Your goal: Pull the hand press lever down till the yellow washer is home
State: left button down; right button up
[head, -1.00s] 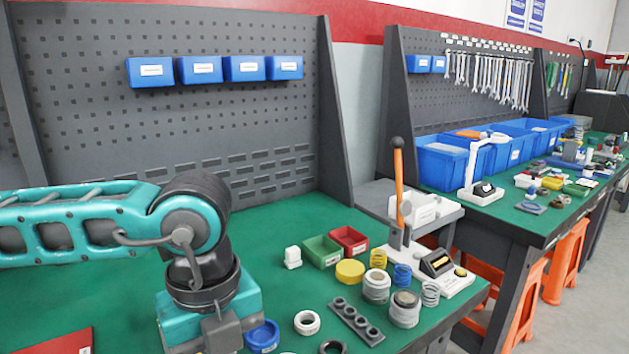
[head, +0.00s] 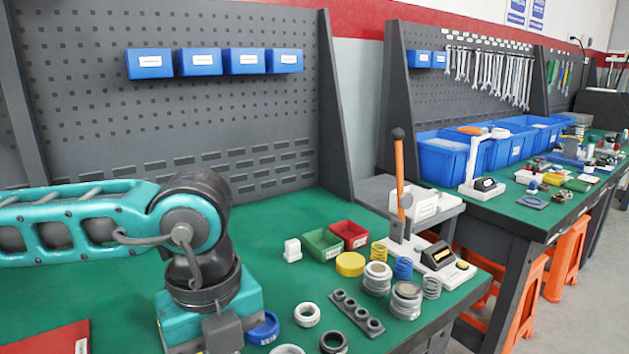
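The hand press stands upright at the right end of the green bench, with a white base (head: 462,270) and an orange lever (head: 399,172) topped by a black knob. The lever points almost straight up. I cannot make out a yellow washer in the press; a flat yellow disc (head: 350,264) lies on the bench left of it. My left arm comes in from the left, and its gripper body (head: 222,332) is at the bottom edge, well left of the press. Its fingertips are not visible. My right gripper is out of view.
A green bin (head: 323,245) and a red bin (head: 350,235) stand behind the disc. A yellow spring (head: 379,252), a blue spring (head: 403,267), metal rings (head: 406,300) and a grey holed block (head: 357,313) crowd the area before the press.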

pick_arm(q)
jog(key=shift+s+f, duration=0.1)
jog(key=shift+f, duration=0.3)
jog(key=shift+f+b, duration=0.1)
jog(key=shift+b, duration=0.2)
notch_tip(320, 180, up, 9)
jog(key=p, duration=0.4)
jog(key=shift+p, duration=0.3)
dwell(0.4)
